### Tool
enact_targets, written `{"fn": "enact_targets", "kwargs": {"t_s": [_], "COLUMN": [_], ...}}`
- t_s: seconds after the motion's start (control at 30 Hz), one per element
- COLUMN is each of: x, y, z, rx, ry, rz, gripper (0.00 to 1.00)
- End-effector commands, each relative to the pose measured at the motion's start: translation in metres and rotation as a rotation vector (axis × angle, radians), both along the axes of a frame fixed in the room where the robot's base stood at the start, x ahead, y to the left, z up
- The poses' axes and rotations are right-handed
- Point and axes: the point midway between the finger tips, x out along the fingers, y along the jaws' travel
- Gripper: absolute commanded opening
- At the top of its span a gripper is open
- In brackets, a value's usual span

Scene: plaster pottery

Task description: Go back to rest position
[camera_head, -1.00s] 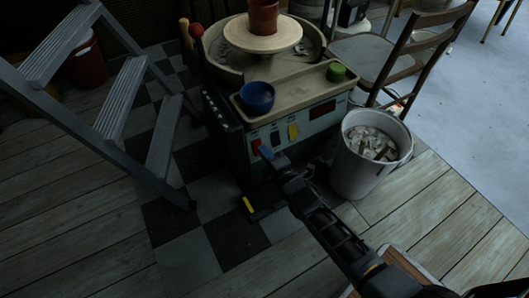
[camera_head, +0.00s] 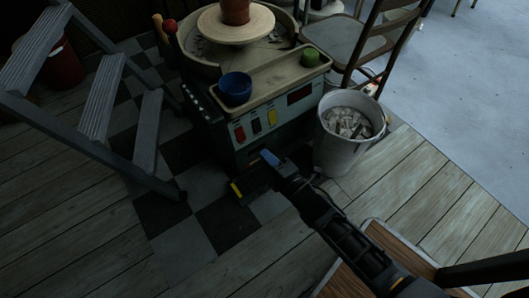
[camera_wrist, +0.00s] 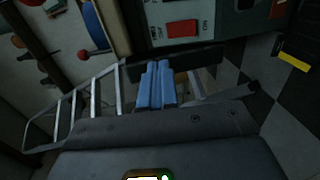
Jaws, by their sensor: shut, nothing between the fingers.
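My gripper (camera_head: 270,158) is in front of the pottery wheel's control panel, apart from it, with its blue fingertips together and nothing between them. The wrist view shows the two blue fingers (camera_wrist: 156,84) side by side and touching. The pottery wheel (camera_head: 262,118) stands beyond my gripper, with a red switch (camera_head: 239,133), a dark switch and a yellow switch (camera_head: 272,117) on its front. In the wrist view a red rocker switch (camera_wrist: 182,29) with an ON label shows above the fingers.
A blue bowl (camera_head: 235,88) and a green item (camera_head: 310,57) sit on the wheel's tray. A bucket of scraps (camera_head: 346,150) stands right of the wheel, with a chair (camera_head: 345,52) behind. A grey stepladder (camera_head: 100,97) is at left. Plank floor in front is mostly clear.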

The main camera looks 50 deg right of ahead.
Motion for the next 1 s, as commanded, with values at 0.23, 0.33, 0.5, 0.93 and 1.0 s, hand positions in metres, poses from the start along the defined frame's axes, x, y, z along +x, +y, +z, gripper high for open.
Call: {"fn": "enact_targets", "kwargs": {"t_s": [0.23, 0.33, 0.5, 0.93, 1.0], "x": [0.0, 0.0, 0.0, -0.105, -0.13], "y": [0.0, 0.0, 0.0, 0.048, 0.057], "z": [0.0, 0.0, 0.0, 0.04, 0.055], "rx": [0.0, 0.0, 0.001, 0.415, 0.526], "ry": [0.0, 0.0, 0.0, -0.033, -0.041], "rz": [0.0, 0.0, 0.0, -0.018, -0.025], "gripper": [0.0, 0.0, 0.0, 0.0, 0.0]}}
